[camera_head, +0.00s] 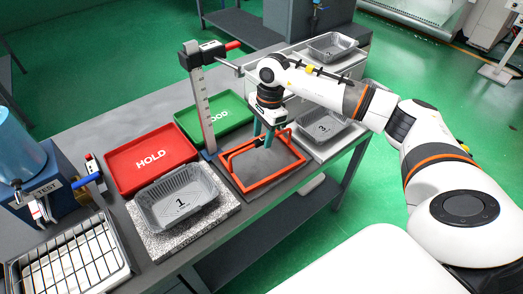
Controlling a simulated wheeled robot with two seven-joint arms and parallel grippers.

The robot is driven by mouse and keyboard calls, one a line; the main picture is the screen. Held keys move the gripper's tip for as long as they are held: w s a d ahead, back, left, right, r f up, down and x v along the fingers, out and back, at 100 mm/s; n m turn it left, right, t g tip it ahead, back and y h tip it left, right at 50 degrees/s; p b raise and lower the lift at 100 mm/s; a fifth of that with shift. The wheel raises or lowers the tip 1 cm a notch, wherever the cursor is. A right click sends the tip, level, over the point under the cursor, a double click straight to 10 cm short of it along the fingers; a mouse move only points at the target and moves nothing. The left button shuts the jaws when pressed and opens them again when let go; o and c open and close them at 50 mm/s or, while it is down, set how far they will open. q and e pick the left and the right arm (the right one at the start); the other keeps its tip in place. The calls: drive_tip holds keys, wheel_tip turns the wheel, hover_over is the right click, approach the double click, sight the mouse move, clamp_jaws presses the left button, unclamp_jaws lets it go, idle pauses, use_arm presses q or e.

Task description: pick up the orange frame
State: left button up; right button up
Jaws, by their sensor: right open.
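The orange frame (258,185) is a rectangular open frame lying on a dark plate on the grey table, in the middle of the head view. My right gripper (263,142) points down over the far part of the frame, with its greenish fingers apart. The fingertips are close to a raised part of the frame at its far side. Whether they touch it I cannot tell. My left gripper does not show.
A height gauge (201,112) stands just left of the frame. Foil tray 1 (152,217) sits on a speckled slab, with a red HOLD tray (123,157) and a green tray (186,124) behind. Foil tray 3 (341,123) is at the right. A wire rack (40,275) is front left.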

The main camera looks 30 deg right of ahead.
drive_tip(key=f, duration=0.1)
drive_tip(key=f+p, duration=0.1)
drive_tip(key=f, duration=0.1)
drive_tip(key=f+p, duration=0.1)
drive_tip(key=shift+w+a+f, duration=0.1)
drive_tip(key=shift+a+f, duration=0.15)
drive_tip(key=shift+a, duration=0.05)
drive_tip(key=shift+f, duration=0.3)
drive_tip(key=shift+c, duration=0.5)
clamp_jaws()
